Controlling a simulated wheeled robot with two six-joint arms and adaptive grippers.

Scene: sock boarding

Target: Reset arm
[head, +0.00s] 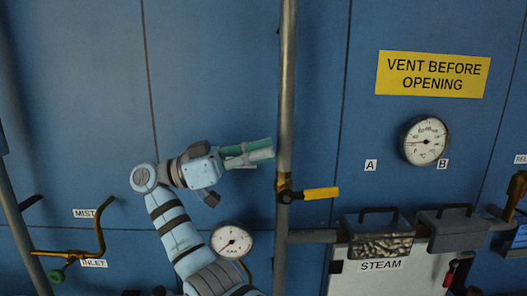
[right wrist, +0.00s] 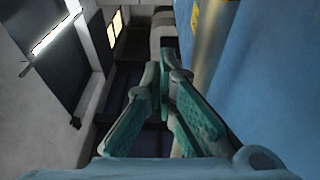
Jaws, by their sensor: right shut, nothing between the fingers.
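My right gripper (head: 270,152) shows in the head view at the middle, its teal fingers pointing right toward a vertical metal pipe (head: 287,90). Its fingertips appear beside or just in front of the pipe; I cannot tell whether they touch it. In the right wrist view the fingers (right wrist: 165,80) are closed together with nothing between them. The pipe (right wrist: 212,45) also shows there, to the right of the fingers. My light-blue right arm rises from the bottom of the head view. My left gripper is not in view.
A yellow-handled valve (head: 320,193) sits on the pipe below the gripper. A pressure gauge (head: 231,242) is near my arm. Right of the pipe are a larger gauge (head: 424,141), a yellow sign (head: 432,74) and dark-handled boxes (head: 379,235) above a STEAM label. Brass piping (head: 100,235) is at left.

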